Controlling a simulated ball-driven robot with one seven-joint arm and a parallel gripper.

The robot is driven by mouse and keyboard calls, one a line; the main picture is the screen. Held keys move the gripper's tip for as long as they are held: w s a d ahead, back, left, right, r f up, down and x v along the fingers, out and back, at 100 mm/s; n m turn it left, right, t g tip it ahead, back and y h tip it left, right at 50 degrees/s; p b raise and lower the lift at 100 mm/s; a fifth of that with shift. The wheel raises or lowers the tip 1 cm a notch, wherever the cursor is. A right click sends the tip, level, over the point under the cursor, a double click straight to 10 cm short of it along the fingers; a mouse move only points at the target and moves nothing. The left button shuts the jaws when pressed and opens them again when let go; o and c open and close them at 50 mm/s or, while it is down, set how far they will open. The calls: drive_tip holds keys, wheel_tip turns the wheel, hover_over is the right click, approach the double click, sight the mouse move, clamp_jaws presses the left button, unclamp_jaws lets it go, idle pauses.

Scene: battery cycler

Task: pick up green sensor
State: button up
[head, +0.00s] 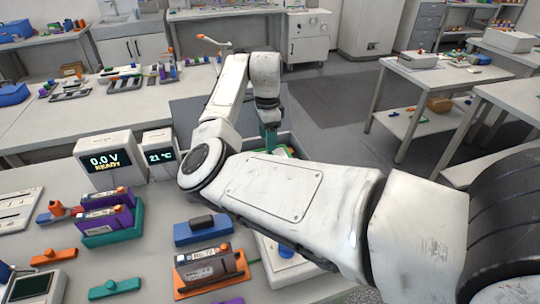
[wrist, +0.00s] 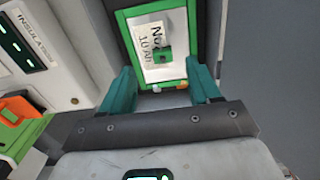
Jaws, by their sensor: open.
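The small green block with a dark centre, which looks like the green sensor (wrist: 163,54), lies on a white labelled surface inside a green-edged frame (wrist: 122,22) in the wrist view. My gripper (wrist: 160,84) is open, its two teal fingers apart and nothing between the tips. The sensor shows just beyond the fingertips, between their lines; the height gap is hard to tell. In the head view my gripper (head: 269,136) points down beyond my forearm, and the sensor cannot be made out there.
In the wrist view a white unit marked "INSULA..." (wrist: 50,50) stands at left, with an orange and green item (wrist: 18,118) below it.

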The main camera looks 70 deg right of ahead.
drive_tip(key=shift+s+d+f+p, duration=0.15)
drive_tip(key=shift+f+p, duration=0.2)
drive_tip(key=shift+f, duration=1.15)
drive_tip(key=shift+d+f+p, duration=0.15)
drive_tip(key=shift+f+p, duration=0.2)
drive_tip(key=shift+f, duration=1.1)
drive_tip(key=shift+c, duration=0.3)
clamp_jaws()
drive_tip(key=shift+r, duration=0.15)
drive_tip(key=shift+r+b, duration=0.35)
drive_tip(key=shift+r, duration=0.25)
drive_tip(key=s+a+r+b, duration=0.2)
drive_tip(key=s+a+r, duration=0.5)
drive_tip(key=a+r, duration=0.4)
drive_tip(key=shift+a+r, duration=0.3)
drive_tip(key=shift+a, duration=0.3)
